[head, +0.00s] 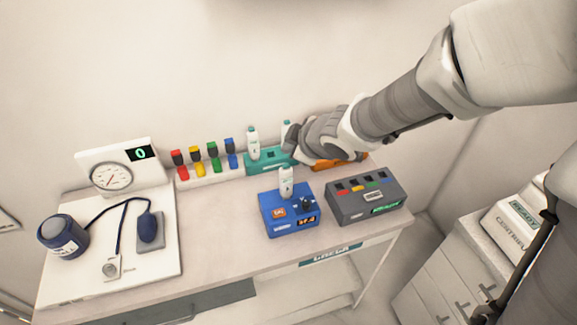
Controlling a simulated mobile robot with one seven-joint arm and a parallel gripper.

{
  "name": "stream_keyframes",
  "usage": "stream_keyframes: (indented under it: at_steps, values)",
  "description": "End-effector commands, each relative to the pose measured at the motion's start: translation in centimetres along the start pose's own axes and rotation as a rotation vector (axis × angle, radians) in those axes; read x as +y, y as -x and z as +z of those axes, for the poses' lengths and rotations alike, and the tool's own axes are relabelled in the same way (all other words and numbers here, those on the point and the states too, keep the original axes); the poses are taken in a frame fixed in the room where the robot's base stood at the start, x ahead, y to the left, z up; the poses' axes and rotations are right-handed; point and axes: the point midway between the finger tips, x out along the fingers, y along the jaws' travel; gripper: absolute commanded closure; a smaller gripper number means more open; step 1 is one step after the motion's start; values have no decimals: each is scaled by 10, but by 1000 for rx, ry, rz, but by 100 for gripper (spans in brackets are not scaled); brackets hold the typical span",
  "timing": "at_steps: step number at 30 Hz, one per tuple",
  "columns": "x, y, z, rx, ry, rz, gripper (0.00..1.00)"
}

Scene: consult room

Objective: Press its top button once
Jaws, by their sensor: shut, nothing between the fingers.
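The task's "its" names no object, so I cannot tell which button is meant. A white handheld device (286,184) stands upright in a blue box (290,226), which has an orange patch, a dark knob and a small lit display. Another white device with a teal top (253,144) stands in a teal holder (257,165) behind. A third white device (286,128) shows partly beside my gripper (291,148). My gripper is shut and empty, above and behind the blue box, in front of the holder's right part. Whether it touches anything is unclear.
A grey box (362,213) with coloured keys stands right of the blue box. A white gauge unit (115,168) with cuff and bulb fills the left. An orange item (328,165) is partly behind my arm.

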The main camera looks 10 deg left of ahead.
Motion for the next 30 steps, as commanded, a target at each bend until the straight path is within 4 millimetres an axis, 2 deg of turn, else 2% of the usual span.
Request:
stream_keyframes:
  at_steps: [1, 7, 30]
  values:
    - [-6, -9, 6, 0, 0, 0, 100]
    - [-13, -18, 13, 0, 0, 0, 100]
    - [-13, -18, 13, 0, 0, 0, 100]
